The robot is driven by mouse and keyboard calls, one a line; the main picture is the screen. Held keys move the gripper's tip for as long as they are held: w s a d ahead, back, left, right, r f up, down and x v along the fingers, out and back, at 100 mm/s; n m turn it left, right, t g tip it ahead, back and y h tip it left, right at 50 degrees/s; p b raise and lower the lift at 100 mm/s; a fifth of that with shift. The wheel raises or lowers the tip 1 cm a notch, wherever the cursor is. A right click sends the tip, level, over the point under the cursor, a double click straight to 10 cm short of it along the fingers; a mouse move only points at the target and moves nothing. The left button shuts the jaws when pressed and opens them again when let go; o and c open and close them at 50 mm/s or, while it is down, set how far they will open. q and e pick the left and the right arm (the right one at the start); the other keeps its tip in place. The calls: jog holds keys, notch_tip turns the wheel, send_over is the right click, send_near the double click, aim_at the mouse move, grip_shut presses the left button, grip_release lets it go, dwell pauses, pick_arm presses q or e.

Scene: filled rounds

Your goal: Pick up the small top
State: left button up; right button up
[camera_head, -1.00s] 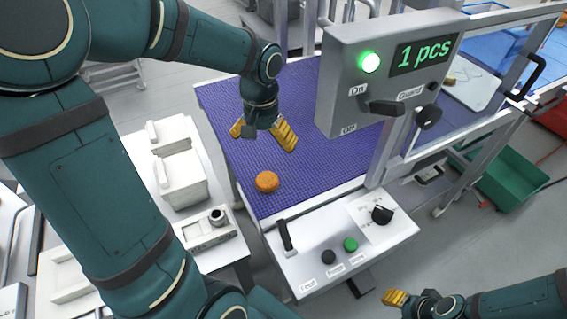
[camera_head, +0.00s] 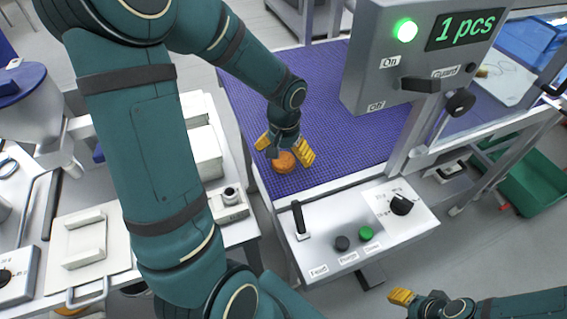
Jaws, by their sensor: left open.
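The small top is a round orange-brown piece (camera_head: 284,164) lying on the purple belt (camera_head: 345,140) near its front left corner. My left gripper (camera_head: 285,149) is open, its yellow fingers spread to either side above the small top. The gripper's dark body hides a little of the top's far edge. I cannot tell whether the fingers touch it. My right gripper (camera_head: 402,297) is at the bottom right, away from the belt, with its yellow fingertips partly showing; whether it is open is unclear.
A grey control box (camera_head: 420,50) with a green lamp and a "1 pcs" display stands over the belt's right side. A front panel (camera_head: 365,225) carries a lever, buttons and a knob. White equipment (camera_head: 85,240) stands at the left. A green bin (camera_head: 530,185) is at the right.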

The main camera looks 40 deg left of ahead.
aim_at(284, 158)
pick_arm(q)
jog(key=shift+f, duration=0.85)
jog(key=shift+c, duration=0.3)
jog(key=c, duration=0.9)
jog(key=shift+o, duration=0.2)
jog(key=shift+r, duration=0.1)
notch_tip(284, 158, up, 9)
jog(key=shift+r+p, duration=0.1)
jog(key=shift+p, duration=1)
jog(key=shift+r, duration=0.35)
